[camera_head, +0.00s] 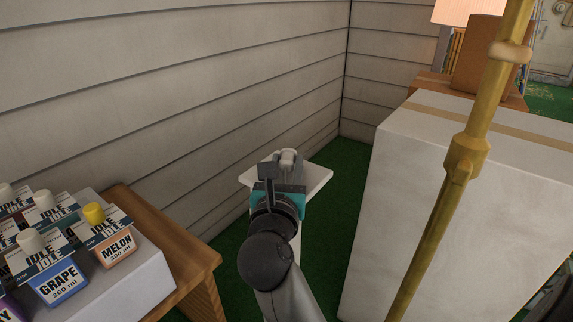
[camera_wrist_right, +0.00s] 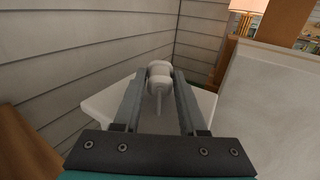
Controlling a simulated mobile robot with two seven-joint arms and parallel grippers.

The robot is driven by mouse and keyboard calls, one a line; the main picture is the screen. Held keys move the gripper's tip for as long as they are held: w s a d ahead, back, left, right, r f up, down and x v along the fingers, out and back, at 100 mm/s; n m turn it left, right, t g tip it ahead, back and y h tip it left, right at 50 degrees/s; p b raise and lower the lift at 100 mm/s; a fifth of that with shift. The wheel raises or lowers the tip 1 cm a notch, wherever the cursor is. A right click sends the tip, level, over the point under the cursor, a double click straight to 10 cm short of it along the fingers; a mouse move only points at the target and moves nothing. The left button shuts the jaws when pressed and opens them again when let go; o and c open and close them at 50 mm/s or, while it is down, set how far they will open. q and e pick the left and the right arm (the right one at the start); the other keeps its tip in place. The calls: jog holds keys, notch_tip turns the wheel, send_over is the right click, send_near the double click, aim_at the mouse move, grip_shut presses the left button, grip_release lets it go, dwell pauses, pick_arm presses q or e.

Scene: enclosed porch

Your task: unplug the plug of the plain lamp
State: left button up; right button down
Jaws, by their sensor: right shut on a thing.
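A white plug-like piece (camera_wrist_right: 158,72) sits between the two fingertips of my right gripper (camera_wrist_right: 158,80), which is shut on it. A thin pale part hangs from it toward the camera; I cannot tell whether it is a cord or a prong. In the head view the same white piece (camera_head: 288,157) shows at the tip of my right gripper (camera_head: 280,168), above a small white stand (camera_head: 316,177). Whether it touches the stand or a socket is hidden. A lamp with a glowing shade (camera_head: 465,12) stands at the far right. My left gripper is not in view.
A large white box (camera_head: 400,200) stands close on the right, behind a yellow pole (camera_head: 430,225). A wooden table (camera_head: 195,245) with labelled bottles on a white block (camera_head: 140,275) is at left. The plank wall (camera_head: 200,80) lies behind. Green floor (camera_head: 335,160) shows between.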

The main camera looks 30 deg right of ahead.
jog(key=shift+c, duration=1.9)
grip_release()
jog(key=shift+o, duration=0.2)
jog(key=o, duration=0.3)
jog(key=shift+o, duration=0.2)
jog(key=shift+s+a, duration=0.1)
